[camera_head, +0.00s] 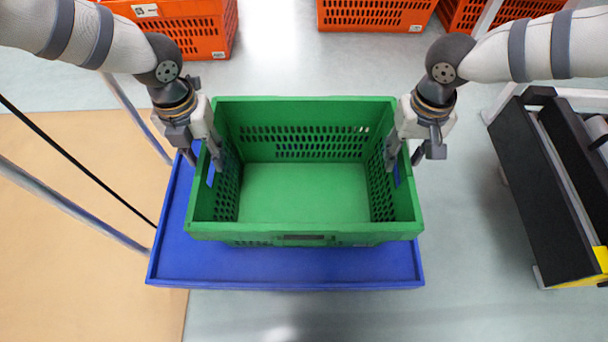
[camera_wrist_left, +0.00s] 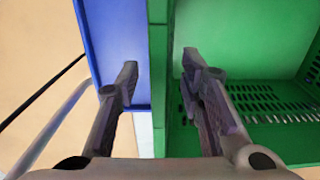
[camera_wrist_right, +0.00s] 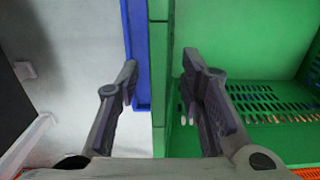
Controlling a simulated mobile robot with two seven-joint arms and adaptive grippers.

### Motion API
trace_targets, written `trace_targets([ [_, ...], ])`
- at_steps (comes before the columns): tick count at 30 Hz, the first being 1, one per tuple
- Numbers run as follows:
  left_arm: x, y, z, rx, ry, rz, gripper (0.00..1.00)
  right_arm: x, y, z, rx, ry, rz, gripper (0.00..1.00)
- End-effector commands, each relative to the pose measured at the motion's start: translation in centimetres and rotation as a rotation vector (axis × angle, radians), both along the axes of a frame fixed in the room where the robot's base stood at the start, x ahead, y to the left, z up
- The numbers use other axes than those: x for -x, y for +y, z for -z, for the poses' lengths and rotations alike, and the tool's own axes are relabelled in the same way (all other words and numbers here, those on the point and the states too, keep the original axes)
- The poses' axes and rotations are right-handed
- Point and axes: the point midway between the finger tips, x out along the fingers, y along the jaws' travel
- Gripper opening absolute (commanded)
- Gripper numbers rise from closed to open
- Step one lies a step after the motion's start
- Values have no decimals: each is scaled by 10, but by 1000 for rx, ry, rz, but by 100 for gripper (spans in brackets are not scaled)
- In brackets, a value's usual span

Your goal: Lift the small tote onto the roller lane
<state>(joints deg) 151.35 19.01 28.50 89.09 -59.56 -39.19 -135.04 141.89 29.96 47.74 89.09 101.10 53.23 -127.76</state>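The small tote (camera_head: 305,236) is green, empty and upright, standing on a blue platform (camera_head: 290,268) in the head view. My left gripper (camera_head: 205,160) straddles its left wall, with one finger inside and one outside. In the left wrist view the fingers (camera_wrist_left: 158,68) stand apart, with gaps beside the wall (camera_wrist_left: 159,100). My right gripper (camera_head: 404,163) straddles the right wall likewise; in the right wrist view its fingers (camera_wrist_right: 160,66) are open around the wall (camera_wrist_right: 158,95). A long black frame (camera_head: 545,180) at the right looks like the roller lane; its top is only partly visible.
Orange totes (camera_head: 200,30) stand on the floor at the back left and back centre (camera_head: 370,14). Grey posts (camera_head: 75,205) and a tan surface (camera_head: 70,260) are at the left. Clear floor lies between the green tote and the black frame.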

Motion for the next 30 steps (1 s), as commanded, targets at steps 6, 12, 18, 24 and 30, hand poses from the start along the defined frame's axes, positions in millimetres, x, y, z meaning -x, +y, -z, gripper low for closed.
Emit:
trace_targets([
  [6, 0, 0, 0, 0, 0, 0, 0, 0, 0, 0, 0, 0, 0, 0],
  [12, 0, 0, 0, -1, 0, 0, 0, 0, 0, 0, 0, 0, 0, 0],
  [18, -1, 0, -4, -1, -3, -1, 0, -1, 0, -4, 0, -4, 1, 0],
  [24, -3, 1, -38, -1, -29, -1, 0, -3, 0, -38, 1, -29, 1, 0],
  [30, -6, 1, -81, -1, -61, -1, 0, -7, -1, -81, 1, -62, 1, 0],
])
